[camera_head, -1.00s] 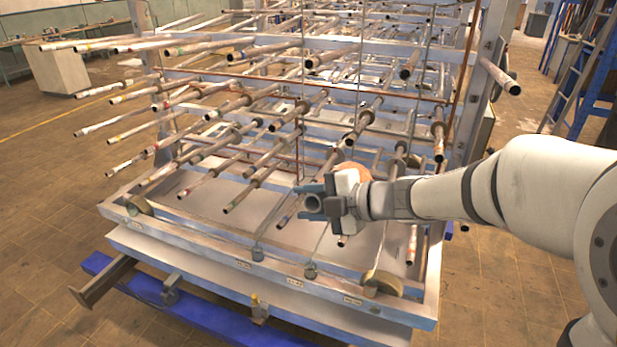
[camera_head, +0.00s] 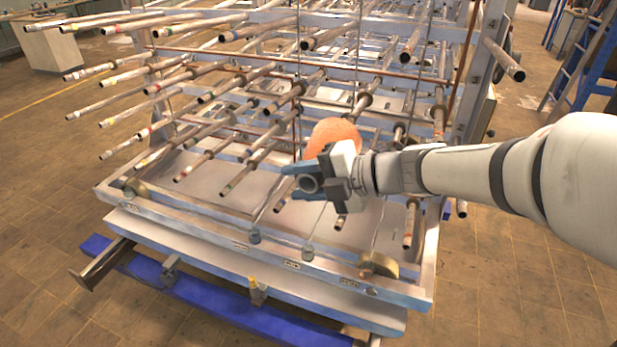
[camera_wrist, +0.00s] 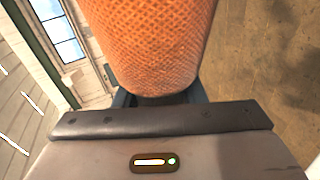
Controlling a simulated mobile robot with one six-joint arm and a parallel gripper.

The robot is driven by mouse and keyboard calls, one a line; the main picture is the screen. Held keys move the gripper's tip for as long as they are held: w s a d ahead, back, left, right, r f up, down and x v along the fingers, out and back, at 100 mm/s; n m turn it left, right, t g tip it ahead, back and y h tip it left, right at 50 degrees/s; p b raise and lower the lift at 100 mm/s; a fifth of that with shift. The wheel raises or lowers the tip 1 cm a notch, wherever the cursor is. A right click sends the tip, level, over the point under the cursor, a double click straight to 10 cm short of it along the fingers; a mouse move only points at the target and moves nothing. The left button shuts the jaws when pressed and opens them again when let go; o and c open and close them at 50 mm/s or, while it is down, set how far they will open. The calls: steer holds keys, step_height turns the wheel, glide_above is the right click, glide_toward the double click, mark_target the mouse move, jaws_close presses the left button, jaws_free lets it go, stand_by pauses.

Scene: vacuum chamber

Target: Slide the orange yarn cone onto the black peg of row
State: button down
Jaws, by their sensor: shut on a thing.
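The orange yarn cone (camera_head: 334,132) shows behind and above my gripper (camera_head: 290,186) in the head view, with its lower part hidden by the gripper. In the wrist view the cone (camera_wrist: 150,45) fills the upper middle, its netted orange surface held between the dark fingers. My gripper is shut on it. The gripper and cone are in front of the rack's right half, over the lower pegs. Several pegs stick out of the rack in rows, such as a lower peg (camera_head: 237,181); their tips carry small colour marks. I cannot tell which peg is the black one.
Bare pegs crowd the space left of and above the gripper, including a thick upper peg (camera_head: 328,36). Thin vertical rods hang among them. The rack's metal lower frame (camera_head: 215,237) runs below, with a blue beam (camera_head: 200,305) under it. Open floor lies at right.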

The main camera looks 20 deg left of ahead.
steer(key=shift+w+d+f, duration=0.1)
steer(key=shift+w, duration=1.2)
steer(key=shift+w+d+f, duration=0.1)
steer(key=shift+w, duration=1.25)
steer(key=shift+p, duration=0.4)
steer(key=shift+w, duration=0.2)
steer(key=shift+w+d+f+p, duration=0.1)
steer(key=shift+w+d+p, duration=0.1)
steer(key=shift+w, duration=0.95)
steer(key=shift+w+d+f+p, duration=0.1)
steer(key=shift+w+p, duration=0.1)
steer(key=shift+w, duration=0.95)
steer(key=shift+w+d+f+p, duration=0.1)
steer(key=shift+w+p, duration=0.25)
steer(key=shift+w, duration=0.9)
steer(key=shift+w+d+f+p, duration=0.1)
steer(key=shift+w+p, duration=0.2)
steer(key=shift+w, duration=1.05)
